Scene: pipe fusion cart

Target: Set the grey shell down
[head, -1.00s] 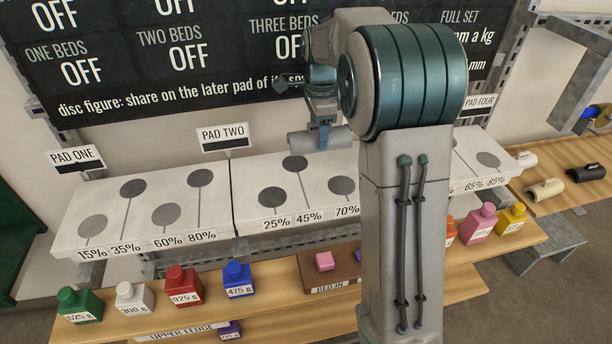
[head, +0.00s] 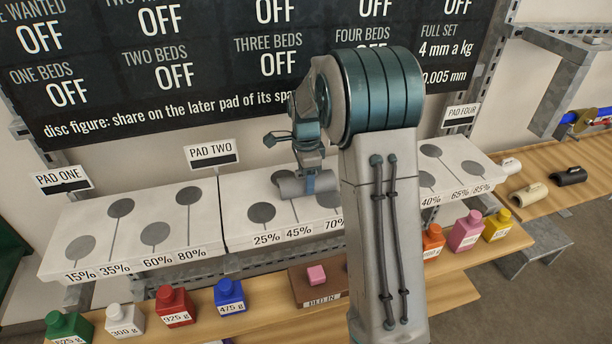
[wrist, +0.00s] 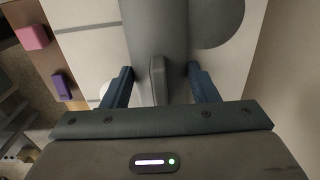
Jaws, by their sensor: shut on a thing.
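The grey shell (head: 292,188), a half-round piece with a grip rib on top, is at the bed marked PAD TWO, over its 45% and 70% discs. My gripper (head: 309,180) is above it, pointing down, shut on its rib. In the wrist view the shell (wrist: 150,30) runs up the picture, with its rib between the two fingers (wrist: 158,78). A dark disc shows beside it. I cannot tell whether the shell touches the white bed (head: 240,222). My arm hides part of the beds to the right.
Coloured weights, such as a red one (head: 175,306) and a blue one (head: 229,297), stand on the wooden shelf in front. A pink block (head: 316,274) sits on the brown tray (head: 304,292). Black (head: 570,176) and cream (head: 530,194) shells lie on the right-hand bench.

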